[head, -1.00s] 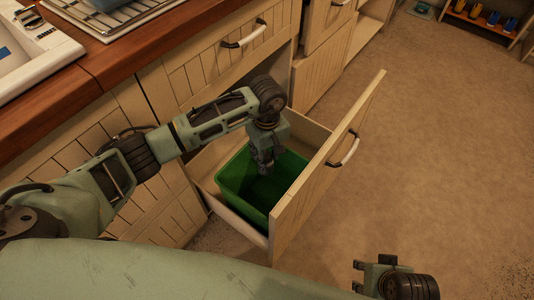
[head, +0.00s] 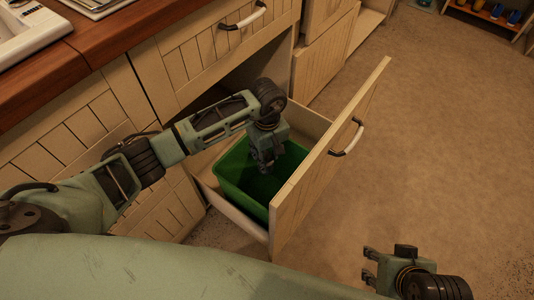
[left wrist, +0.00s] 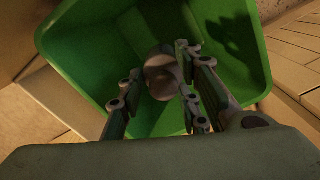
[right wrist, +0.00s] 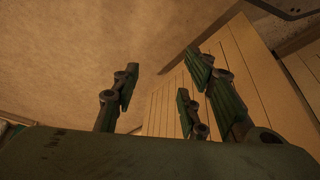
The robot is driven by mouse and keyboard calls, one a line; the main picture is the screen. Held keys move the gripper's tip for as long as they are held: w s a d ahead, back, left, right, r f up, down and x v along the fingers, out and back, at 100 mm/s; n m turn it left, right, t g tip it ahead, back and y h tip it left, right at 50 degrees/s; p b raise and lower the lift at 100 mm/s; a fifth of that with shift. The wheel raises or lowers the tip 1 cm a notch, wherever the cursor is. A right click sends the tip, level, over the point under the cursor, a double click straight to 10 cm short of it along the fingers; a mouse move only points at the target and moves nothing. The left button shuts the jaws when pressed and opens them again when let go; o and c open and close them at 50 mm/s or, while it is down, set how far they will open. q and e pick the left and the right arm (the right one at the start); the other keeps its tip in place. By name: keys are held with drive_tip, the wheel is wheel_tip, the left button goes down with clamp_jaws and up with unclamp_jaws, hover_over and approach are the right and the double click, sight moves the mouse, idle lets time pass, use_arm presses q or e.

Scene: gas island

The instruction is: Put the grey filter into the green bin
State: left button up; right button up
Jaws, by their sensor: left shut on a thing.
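The green bin (head: 232,174) stands in the pulled-out drawer, and it fills much of the left wrist view (left wrist: 90,55). My left gripper (head: 265,165) points down over the bin's opening. In the left wrist view it is shut on the rounded grey filter (left wrist: 162,78), which lies between its fingers with the green bin behind it. The filter cannot be made out in the head view. My right gripper (head: 369,266) is at the lower right, away from the drawer. Its fingers are apart and empty in the right wrist view (right wrist: 163,82).
The open drawer's front panel (head: 318,165) with its handle (head: 347,138) stands out to the right of the bin. The wooden counter (head: 110,35) is above left. Open floor (head: 450,150) lies to the right. A low shelf (head: 485,14) stands far back.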

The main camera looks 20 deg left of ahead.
use_arm(q)
drive_tip(key=shift+f+b, duration=0.35)
drive_tip(key=shift+f, duration=0.3)
drive_tip(key=shift+f+b, duration=0.4)
drive_tip(key=shift+f, duration=0.1)
drive_tip(key=shift+f+b, duration=0.6)
drive_tip(key=shift+f, duration=0.15)
drive_tip(key=shift+f+b, duration=0.4)
drive_tip(key=shift+f, duration=0.1)
use_arm(e)
drive_tip(key=w+a+r+t+y, duration=0.1)
drive_tip(key=w+a+r+t, duration=0.3)
drive_tip(key=w, duration=0.3)
drive_tip(key=w+a+r+t+y, duration=0.1)
drive_tip(key=w+r+t, duration=0.4)
drive_tip(key=w, duration=0.2)
use_arm(q)
drive_tip(key=shift+f, duration=0.15)
drive_tip(key=shift+f+b, duration=1.2)
drive_tip(key=shift+f, duration=0.35)
use_arm(e)
wheel_tip(320, 180, up, 14)
drive_tip(key=w+a+t+y, duration=0.1)
drive_tip(key=a+t+y, duration=0.1)
drive_tip(key=t, duration=0.5)
drive_tip(key=shift+w+a+n+y, duration=0.2)
drive_tip(key=shift+w+n+y, duration=0.15)
drive_tip(key=shift+n+y, duration=0.05)
